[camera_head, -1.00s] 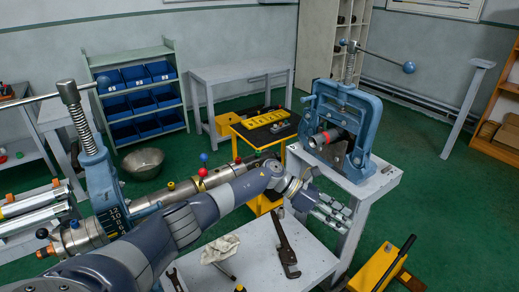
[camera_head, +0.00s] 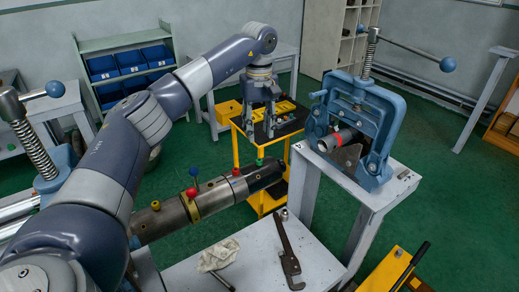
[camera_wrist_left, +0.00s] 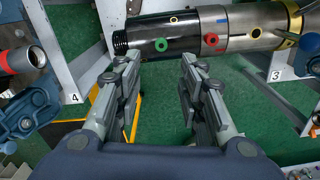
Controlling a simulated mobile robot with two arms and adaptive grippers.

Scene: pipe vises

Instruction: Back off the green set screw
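The green set screw (camera_head: 259,161) is a small green knob on the dark end of a long pipe assembly (camera_head: 215,193). In the left wrist view the green set screw (camera_wrist_left: 160,44) shows as a ring-like head just beyond and between my fingertips. My left gripper (camera_head: 260,135) points down above that end of the pipe. In the left wrist view my left gripper (camera_wrist_left: 160,68) has its fingers wide apart with nothing between them. A red screw (camera_wrist_left: 211,40) sits beside the green one, and a blue screw (camera_head: 193,171) is farther along the pipe. My right gripper is not in view.
A blue pipe vise (camera_head: 360,125) stands on a white stand at the right, holding a short pipe. A white table (camera_head: 255,262) bears a wrench (camera_head: 284,247) and a rag (camera_head: 218,255). A yellow cart (camera_head: 240,140) stands behind the pipe end.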

